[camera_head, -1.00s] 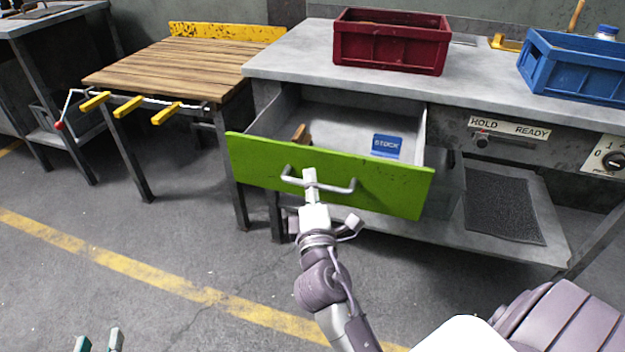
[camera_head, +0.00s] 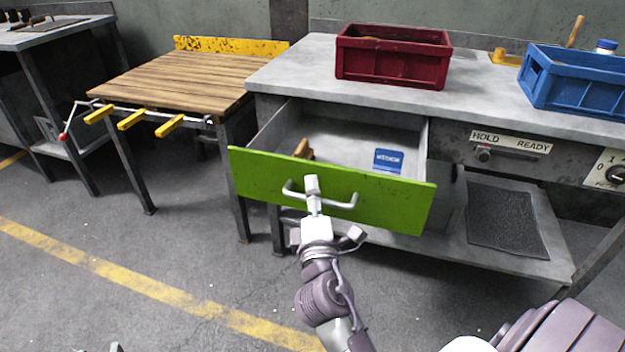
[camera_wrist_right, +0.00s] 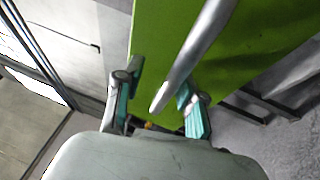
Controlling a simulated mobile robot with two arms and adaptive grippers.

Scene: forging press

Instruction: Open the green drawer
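The green drawer (camera_head: 270,178) in the head view stands pulled out under the grey workbench, with its inside showing. Its metal bar handle (camera_head: 343,205) is on the front panel and also crosses the right wrist view (camera_wrist_right: 200,45). My right gripper (camera_head: 313,197) is at the middle of the handle. In the right wrist view its two teal-padded fingers (camera_wrist_right: 158,105) stand apart, with the bar between them; the bar looks close to the right-hand finger, and I cannot tell if they touch. Only a fingertip of my left gripper (camera_head: 117,348) shows at the bottom edge of the head view.
The drawer holds a blue box (camera_head: 388,161) and a brown wooden item (camera_head: 303,148). A red crate (camera_head: 390,62) and a blue crate (camera_head: 580,85) stand on the workbench (camera_head: 300,72). A wooden-topped table (camera_head: 180,75) is left. The floor before the drawer is clear.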

